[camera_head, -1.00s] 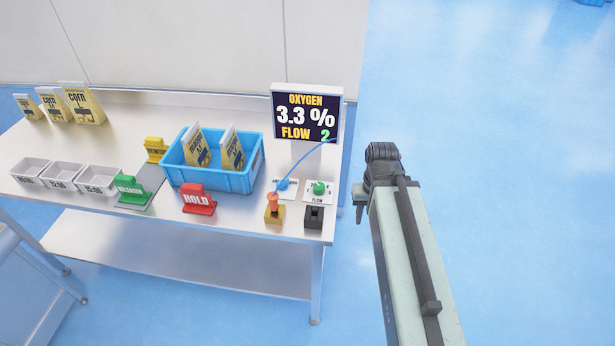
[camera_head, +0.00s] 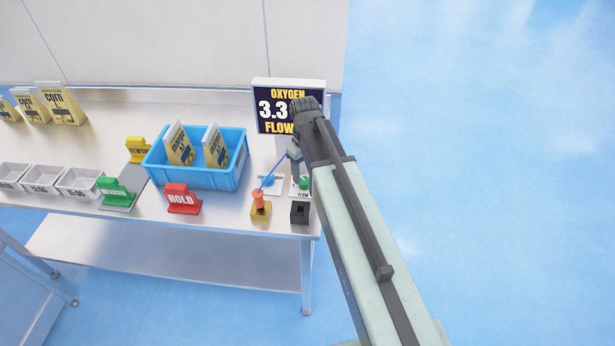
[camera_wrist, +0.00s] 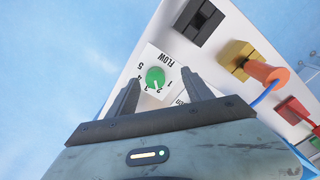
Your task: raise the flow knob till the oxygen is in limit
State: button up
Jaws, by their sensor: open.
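The green flow knob (camera_head: 304,183) sits on a white dial plate near the table's right end. In the wrist view the knob (camera_wrist: 155,76) shows between my fingers, with its white pointer towards the 2 on the dial (camera_wrist: 172,64). My gripper (camera_wrist: 160,78) is open, with a finger to either side of the knob in the picture; I cannot tell its height above it. In the head view my gripper (camera_head: 294,152) is just behind the knob. The oxygen display (camera_head: 265,112) reads 3.3; my arm hides the rest of that line and the flow number.
An orange plug (camera_head: 259,198) with a blue hose stands in a yellow block beside a black block (camera_head: 300,212). A blue crate (camera_head: 190,180) with pouches, a red HOLD sign (camera_head: 182,199) and a green sign (camera_head: 116,194) are to the left.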

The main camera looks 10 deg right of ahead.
aim_at(304, 181)
jog(key=w, duration=0.1)
jog(key=w+n, duration=0.1)
jog(key=w, duration=0.1)
jog(key=shift+r, duration=0.25)
jog(key=shift+s+d+f+b, duration=0.1)
jog(key=shift+s+f+b, duration=0.1)
jog(key=shift+f+b, duration=0.4)
notch_tip(304, 181, down, 7)
jog(key=b, duration=0.6)
jog(key=shift+b, duration=0.4)
jog(key=shift+r, duration=0.15)
jog(key=shift+c, duration=0.2)
